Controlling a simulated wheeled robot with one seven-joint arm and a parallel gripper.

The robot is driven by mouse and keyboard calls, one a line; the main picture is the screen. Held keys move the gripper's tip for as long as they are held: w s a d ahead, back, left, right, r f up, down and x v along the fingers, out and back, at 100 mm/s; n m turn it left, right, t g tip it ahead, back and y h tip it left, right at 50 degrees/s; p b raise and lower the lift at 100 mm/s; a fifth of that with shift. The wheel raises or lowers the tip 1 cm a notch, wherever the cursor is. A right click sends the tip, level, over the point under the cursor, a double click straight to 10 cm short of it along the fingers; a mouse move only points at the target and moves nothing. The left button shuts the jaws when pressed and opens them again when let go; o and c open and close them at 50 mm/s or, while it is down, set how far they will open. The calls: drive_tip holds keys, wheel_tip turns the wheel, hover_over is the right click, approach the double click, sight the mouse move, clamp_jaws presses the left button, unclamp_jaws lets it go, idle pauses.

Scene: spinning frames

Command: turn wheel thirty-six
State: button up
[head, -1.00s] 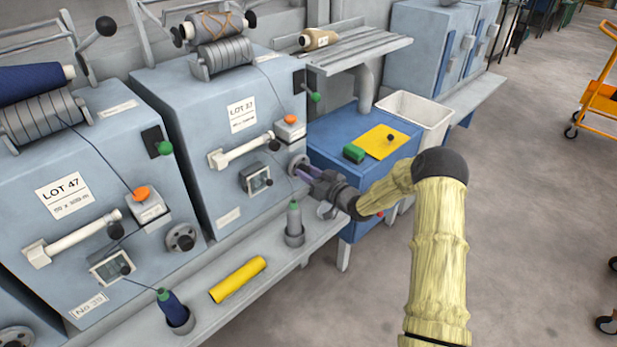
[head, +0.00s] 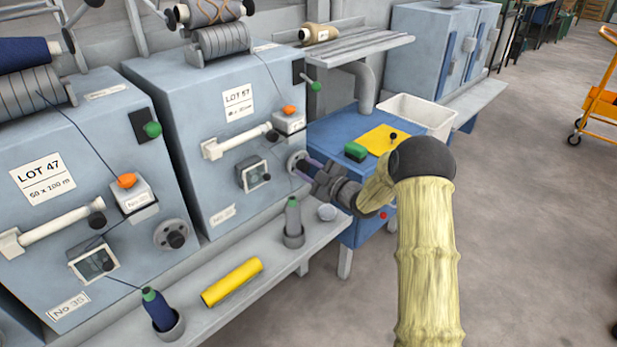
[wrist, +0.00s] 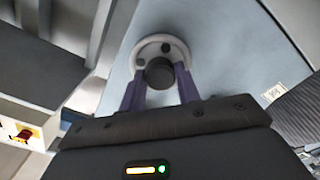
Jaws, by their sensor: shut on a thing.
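The wheel (head: 295,162) is a small grey disc on the right-hand front face of the machine marked LOT 57 (head: 215,130). That machine's lower number plate (head: 222,214) is too blurred to read. In the wrist view the wheel (wrist: 147,45) is pale and round with dark holes and a black knob (wrist: 159,73). My gripper (head: 306,169) reaches the wheel from the right. In the wrist view its purple fingers (wrist: 162,80) stand on either side of the black knob, shut on it. The fingers partly cover the wheel's lower edge.
A similar machine, LOT 47 (head: 75,185), plate No 35, stands at left with its own handwheel (head: 171,236). Below, a shelf (head: 225,317) holds a yellow tube (head: 232,282) and cone spools (head: 293,218). A blue cabinet (head: 330,140) stands close beside my gripper. Open floor lies at right.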

drive_tip(key=n+b, duration=0.4)
drive_tip(key=shift+f+n+b, duration=0.3)
drive_tip(key=shift+f+b, duration=0.05)
drive_tip(key=shift+f, duration=0.05)
drive_tip(key=n+b, duration=0.4)
drive_tip(key=b, duration=0.1)
drive_tip(key=shift+n, duration=0.3)
drive_tip(key=n+b, duration=0.5)
drive_tip(key=b, duration=0.2)
drive_tip(key=n+b, duration=0.3)
drive_tip(key=b, duration=0.1)
drive_tip(key=shift+r, duration=0.2)
drive_tip(key=shift+d+r+n, duration=0.1)
drive_tip(key=shift+n, duration=0.2)
drive_tip(key=o, duration=1)
drive_tip(key=shift+c, duration=0.2)
drive_tip(key=shift+r, duration=0.1)
